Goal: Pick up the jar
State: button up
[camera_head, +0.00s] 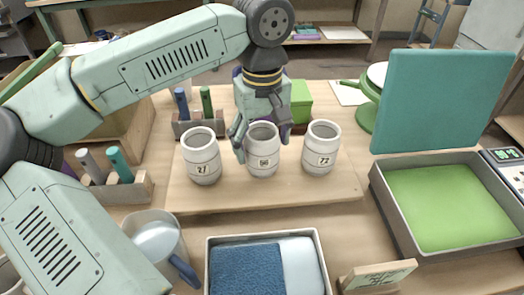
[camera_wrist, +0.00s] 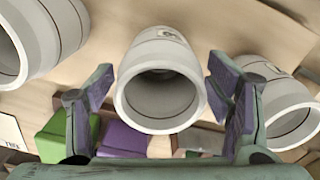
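Three white jars stand in a row on a wooden board (camera_head: 330,193). The left one is the jar marked 27 (camera_head: 202,157), the middle jar (camera_head: 262,160) has a label hard to read, and the right one is the jar marked 72 (camera_head: 321,150). My gripper (camera_head: 262,146) is over the middle jar, with its fingers on either side of it. In the wrist view, my open gripper (camera_wrist: 160,88) has the middle jar's open mouth (camera_wrist: 160,97) between its fingers, with gaps at both sides. The neighbouring jars lie just outside the fingers.
Behind the jars are a green box (camera_head: 301,100) and a holder with tools (camera_head: 200,122). A grey tray with a green surface (camera_head: 378,190) is at right.

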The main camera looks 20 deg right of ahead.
jog(key=c, duration=1.2)
notch_tip(320, 180, up, 10)
jog(key=shift+r+b, duration=0.1)
jog(key=shift+b, duration=0.45)
